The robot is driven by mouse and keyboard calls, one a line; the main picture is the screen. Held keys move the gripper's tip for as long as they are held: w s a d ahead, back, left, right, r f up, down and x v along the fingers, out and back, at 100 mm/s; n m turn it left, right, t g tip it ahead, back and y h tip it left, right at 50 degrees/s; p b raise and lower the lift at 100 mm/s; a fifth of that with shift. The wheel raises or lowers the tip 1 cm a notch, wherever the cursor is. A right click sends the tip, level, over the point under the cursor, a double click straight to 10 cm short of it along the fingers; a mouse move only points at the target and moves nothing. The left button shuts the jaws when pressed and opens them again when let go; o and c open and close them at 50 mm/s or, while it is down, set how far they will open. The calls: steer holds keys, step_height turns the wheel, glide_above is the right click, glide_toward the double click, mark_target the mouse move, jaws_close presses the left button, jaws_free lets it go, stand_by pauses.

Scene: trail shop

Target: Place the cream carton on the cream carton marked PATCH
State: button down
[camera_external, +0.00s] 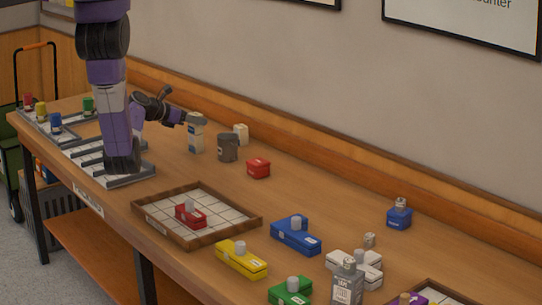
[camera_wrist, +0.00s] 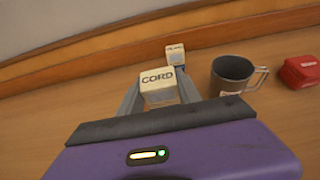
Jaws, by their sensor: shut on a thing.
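A cream carton with CORD on its top (camera_wrist: 157,84) is between the two fingers of my gripper (camera_wrist: 158,92), which is shut on it. In the external view this carton (camera_external: 196,139) is upright at the gripper's tip; I cannot tell whether its base touches the table. A second cream carton (camera_wrist: 176,53) stands just behind it in the wrist view, with a small label too blurred to read. It also shows in the external view (camera_external: 241,134), to the right of the held carton and near the wall side. No PATCH marking is legible.
A grey mug (camera_external: 228,148) stands close to the right of the held carton, with a red box (camera_external: 258,168) beyond. A wooden-rimmed tray (camera_external: 156,228) holds a red block. Blue, yellow, green and white items crowd the right end. Bare table lies around the red box.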

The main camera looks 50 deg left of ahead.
steer(key=shift+f, duration=0.15)
steer(key=c, duration=0.8)
jaws_free()
steer(key=shift+c, duration=0.2)
steer(key=shift+r, duration=0.2)
steer(key=v, duration=1.2)
